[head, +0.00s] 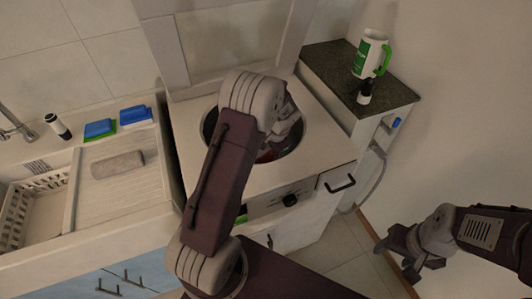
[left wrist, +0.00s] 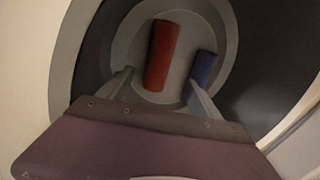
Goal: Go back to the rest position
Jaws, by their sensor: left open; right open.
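My left gripper (head: 285,130) is over the round opening (head: 212,122) in the white unit, with my arm covering much of that opening. In the left wrist view my left gripper (left wrist: 160,78) is open, its fingers apart and pointing into the round recess. A red cylinder (left wrist: 160,55) and a blue cylinder (left wrist: 203,67) lie in the recess beyond the fingers. Neither appears gripped. A bit of red shows in the opening in the head view. My right gripper (head: 405,250) is open and empty at the lower right, above the floor.
A sink with a drainboard (head: 120,195) stands left, holding a grey roll (head: 118,164) and blue sponges (head: 135,115). A dark counter (head: 330,62) at right carries a white and green mug (head: 369,55) and a small dispenser (head: 365,92). Floor is free near my right gripper.

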